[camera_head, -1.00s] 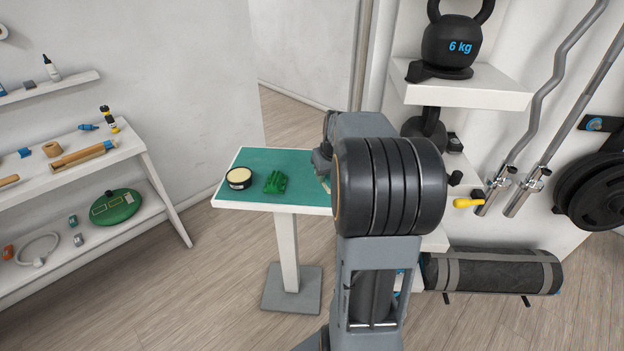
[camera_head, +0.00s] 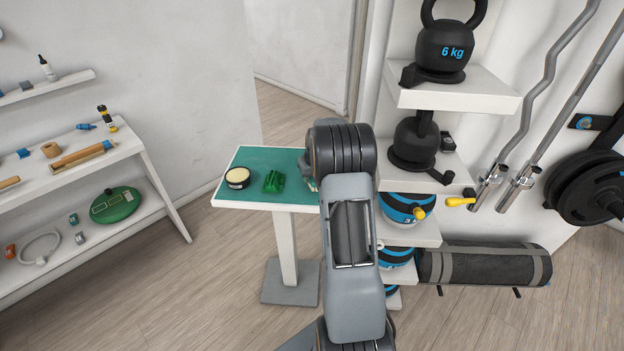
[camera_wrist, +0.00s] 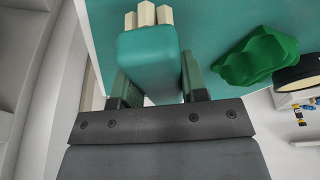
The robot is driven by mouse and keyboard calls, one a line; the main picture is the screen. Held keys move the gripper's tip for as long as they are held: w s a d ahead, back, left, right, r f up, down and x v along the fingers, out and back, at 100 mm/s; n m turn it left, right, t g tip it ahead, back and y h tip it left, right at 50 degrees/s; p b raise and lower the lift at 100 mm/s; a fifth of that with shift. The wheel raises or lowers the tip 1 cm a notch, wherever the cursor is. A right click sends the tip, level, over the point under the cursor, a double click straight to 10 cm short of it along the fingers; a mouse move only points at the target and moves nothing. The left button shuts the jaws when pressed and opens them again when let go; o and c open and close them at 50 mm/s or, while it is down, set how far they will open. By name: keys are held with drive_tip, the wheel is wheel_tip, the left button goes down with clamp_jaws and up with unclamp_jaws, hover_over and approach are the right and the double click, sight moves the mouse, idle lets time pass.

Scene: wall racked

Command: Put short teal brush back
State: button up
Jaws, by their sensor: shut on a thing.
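In the wrist view my gripper (camera_wrist: 155,78) has its two fingers on either side of a teal block-shaped thing (camera_wrist: 148,55), which looks like the short teal brush. Several cream pieces (camera_wrist: 146,14) stick out at its far end. The gripper is shut on it. The small table's teal top (camera_wrist: 225,20) lies behind it; I cannot tell whether the brush touches it. In the head view my arm hides the brush and most of the gripper, over the right side of the teal-topped table (camera_head: 245,165).
A green crumpled cloth (camera_head: 274,181) and a round black tin with a cream top (camera_head: 238,177) are on the table's left part. White shelves with kettlebells (camera_head: 445,50) stand close on the right. A white rack with tools (camera_head: 60,180) is at the left. Floor between is clear.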

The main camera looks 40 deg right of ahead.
drive_tip(key=shift+f, duration=1)
drive_tip(key=shift+f, duration=0.2)
drive_tip(key=o, duration=1.2)
drive_tip(key=shift+r, duration=0.1)
